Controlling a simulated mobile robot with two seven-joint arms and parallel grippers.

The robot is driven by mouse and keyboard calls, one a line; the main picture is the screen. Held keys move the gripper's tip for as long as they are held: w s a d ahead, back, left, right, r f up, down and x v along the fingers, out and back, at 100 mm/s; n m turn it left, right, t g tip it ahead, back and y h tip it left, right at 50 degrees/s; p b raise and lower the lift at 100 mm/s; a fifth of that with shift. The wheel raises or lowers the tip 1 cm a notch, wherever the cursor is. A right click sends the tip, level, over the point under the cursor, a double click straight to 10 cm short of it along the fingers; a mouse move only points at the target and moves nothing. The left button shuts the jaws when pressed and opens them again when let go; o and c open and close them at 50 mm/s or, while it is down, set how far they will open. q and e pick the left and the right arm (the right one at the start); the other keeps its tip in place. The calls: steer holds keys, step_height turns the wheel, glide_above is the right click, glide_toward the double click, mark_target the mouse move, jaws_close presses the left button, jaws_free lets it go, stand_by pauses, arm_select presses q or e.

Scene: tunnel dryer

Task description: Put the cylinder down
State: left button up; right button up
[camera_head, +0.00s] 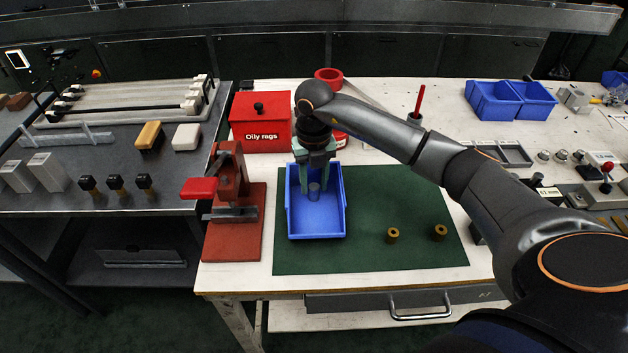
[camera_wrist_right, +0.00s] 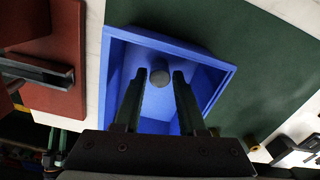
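My right gripper (camera_head: 317,180) points down into the bin. Whether the cylinder's base touches the bin floor is hard to tell.
Two brass-coloured cylinders (camera_head: 392,235) (camera_head: 439,233) stand on the green mat (camera_head: 370,258) to the right. A red vise-like press (camera_head: 230,190) stands just left of the bin. A red "Oily rags" box (camera_head: 261,123) is behind. The mat's right part is mostly clear.

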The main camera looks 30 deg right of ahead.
mark_target(314, 187)
steer(key=shift+o, duration=1.4)
step_height(314, 187, up, 12)
steer(key=shift+r+p, duration=0.2)
steer(key=shift+p, duration=0.2)
